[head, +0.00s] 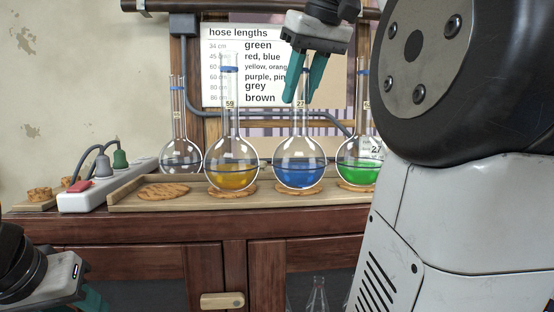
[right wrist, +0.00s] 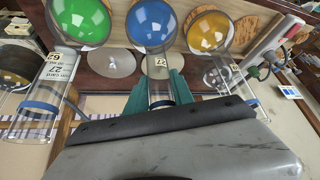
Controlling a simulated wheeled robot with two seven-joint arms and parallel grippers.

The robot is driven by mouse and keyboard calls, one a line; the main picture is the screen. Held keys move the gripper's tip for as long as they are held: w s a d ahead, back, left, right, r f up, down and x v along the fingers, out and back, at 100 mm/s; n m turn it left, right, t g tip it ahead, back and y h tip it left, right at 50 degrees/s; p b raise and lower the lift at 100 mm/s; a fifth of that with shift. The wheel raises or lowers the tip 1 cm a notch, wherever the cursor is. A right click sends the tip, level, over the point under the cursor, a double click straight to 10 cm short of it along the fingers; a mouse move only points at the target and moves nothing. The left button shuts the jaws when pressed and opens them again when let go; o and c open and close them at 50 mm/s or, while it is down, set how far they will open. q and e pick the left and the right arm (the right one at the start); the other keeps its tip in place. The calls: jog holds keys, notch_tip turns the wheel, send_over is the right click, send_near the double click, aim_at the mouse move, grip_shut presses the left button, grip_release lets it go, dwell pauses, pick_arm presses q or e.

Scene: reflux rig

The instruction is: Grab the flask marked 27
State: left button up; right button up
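The flask marked 27 (head: 298,174) is a round glass flask with blue liquid, upright on a cork ring on the wooden shelf. Its neck tag reads 27, and it also shows in the right wrist view (right wrist: 152,26). My right gripper (head: 301,98) points down from above, its teal fingers on either side of this flask's neck. In the right wrist view the fingers (right wrist: 160,84) flank the neck. They look open, with a slight gap; any contact is unclear. My left gripper (head: 92,300) is at the lower left edge, mostly cut off.
The flask marked 59 (head: 232,172), with yellow liquid, stands close left. A green-liquid flask (head: 357,172) stands close right, partly behind my right arm. A clear flask (head: 181,155) stands further left near a white power strip (head: 110,190). An empty cork ring (head: 163,193) lies in front.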

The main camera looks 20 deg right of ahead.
grip_shut()
dwell(1.1)
